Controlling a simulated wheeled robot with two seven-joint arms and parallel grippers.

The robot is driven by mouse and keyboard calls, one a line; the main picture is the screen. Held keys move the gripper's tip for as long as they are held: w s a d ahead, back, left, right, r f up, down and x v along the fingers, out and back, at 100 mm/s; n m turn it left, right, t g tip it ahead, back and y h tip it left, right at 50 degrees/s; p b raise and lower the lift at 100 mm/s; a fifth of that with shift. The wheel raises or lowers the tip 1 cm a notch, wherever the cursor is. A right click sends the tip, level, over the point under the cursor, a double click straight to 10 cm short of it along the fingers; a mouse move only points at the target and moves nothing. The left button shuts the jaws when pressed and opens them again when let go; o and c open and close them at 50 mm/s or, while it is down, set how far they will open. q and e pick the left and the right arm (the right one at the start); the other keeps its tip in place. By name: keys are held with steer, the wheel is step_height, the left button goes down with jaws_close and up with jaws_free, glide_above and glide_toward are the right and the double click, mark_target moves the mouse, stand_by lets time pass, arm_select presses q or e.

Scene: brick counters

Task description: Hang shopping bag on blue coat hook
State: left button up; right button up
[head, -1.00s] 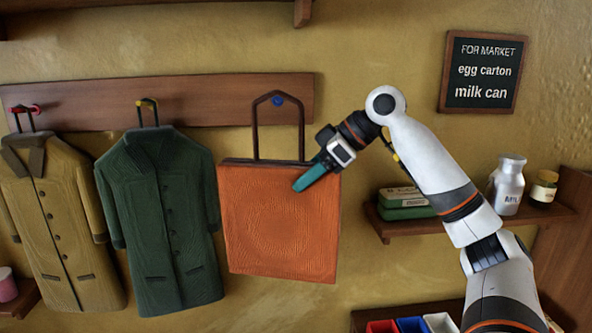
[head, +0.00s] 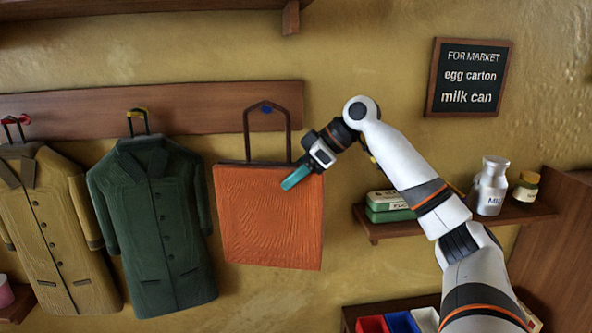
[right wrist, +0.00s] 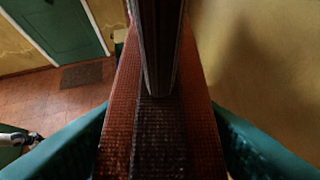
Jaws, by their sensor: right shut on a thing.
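The orange shopping bag (head: 268,218) hangs upright in front of the wall, its dark handle (head: 247,135) standing up above it. The blue coat hook (head: 266,110) shows inside the handle loop, just under the loop's top. I cannot tell whether the handle rests on the hook. My right gripper (head: 291,179) is shut on the bag's top edge near its right corner. In the right wrist view its teal fingers (right wrist: 160,112) flank the bag's rim (right wrist: 158,135), with a handle bar rising between them. My left gripper is not in view.
The green coat (head: 152,225) and tan coat (head: 50,235) hang left of the bag from the wooden hook rail (head: 200,108). A right shelf (head: 450,222) holds green boxes, a milk can (head: 490,188) and a jar. Colored bins (head: 400,322) lie below.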

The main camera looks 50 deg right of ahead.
steer(key=shift+w+d+r+p, duration=0.1)
steer(key=shift+w+d+p, duration=0.8)
steer(key=shift+p, duration=0.2)
steer(key=shift+w+d+f+p, duration=0.3)
steer(key=shift+w+f+p, duration=0.05)
steer(key=shift+w+p, duration=0.15)
steer(key=shift+d+f, duration=0.1)
steer(key=shift+f, duration=0.3)
steer(key=o, duration=1.7)
steer(key=shift+w, duration=0.1)
